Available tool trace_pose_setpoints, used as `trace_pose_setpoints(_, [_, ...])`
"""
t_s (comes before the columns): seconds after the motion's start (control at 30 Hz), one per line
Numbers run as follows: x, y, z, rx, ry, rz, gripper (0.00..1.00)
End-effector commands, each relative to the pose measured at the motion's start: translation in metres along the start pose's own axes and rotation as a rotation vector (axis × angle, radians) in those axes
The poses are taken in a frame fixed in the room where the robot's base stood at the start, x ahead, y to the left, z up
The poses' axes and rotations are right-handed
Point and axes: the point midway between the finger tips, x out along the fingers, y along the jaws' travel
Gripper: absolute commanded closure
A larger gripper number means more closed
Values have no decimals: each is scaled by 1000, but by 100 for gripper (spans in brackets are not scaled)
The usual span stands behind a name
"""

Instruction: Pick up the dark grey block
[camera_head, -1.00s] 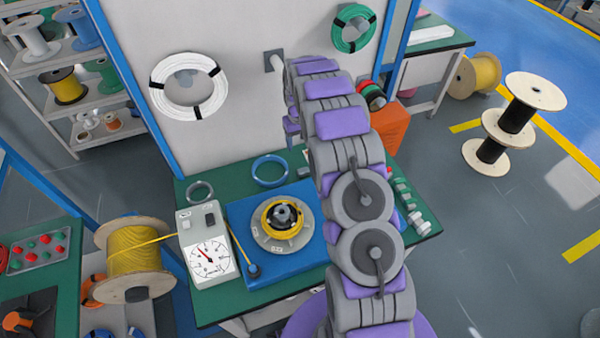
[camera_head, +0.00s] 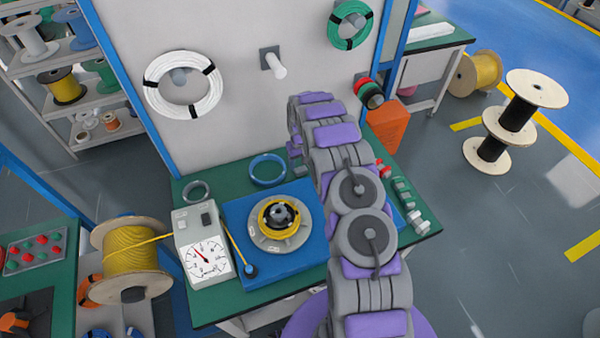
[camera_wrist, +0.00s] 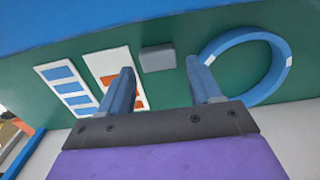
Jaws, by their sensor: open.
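The dark grey block (camera_wrist: 157,58) is a small box lying on the green bench top in the wrist view. It shows beyond and between the fingertips of my gripper (camera_wrist: 160,72), apart from both. My gripper is open with nothing between its fingers. In the head view, my gripper end (camera_head: 296,150) hangs low over the back of the bench, mostly hidden by my arm.
A blue ring coil (camera_wrist: 245,66) lies right of the block; a white card with blue stripes (camera_wrist: 69,88) and an orange-marked card (camera_wrist: 130,92) lie left. In the head view, a blue plate (camera_head: 240,212) bears a yellow coil (camera_head: 266,218), beside a dial gauge (camera_head: 203,243).

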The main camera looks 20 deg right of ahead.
Motion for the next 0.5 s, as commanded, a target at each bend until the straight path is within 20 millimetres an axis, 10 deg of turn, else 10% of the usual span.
trace_pose_setpoints(0.5, [51,-1,-4,0,0,5,36])
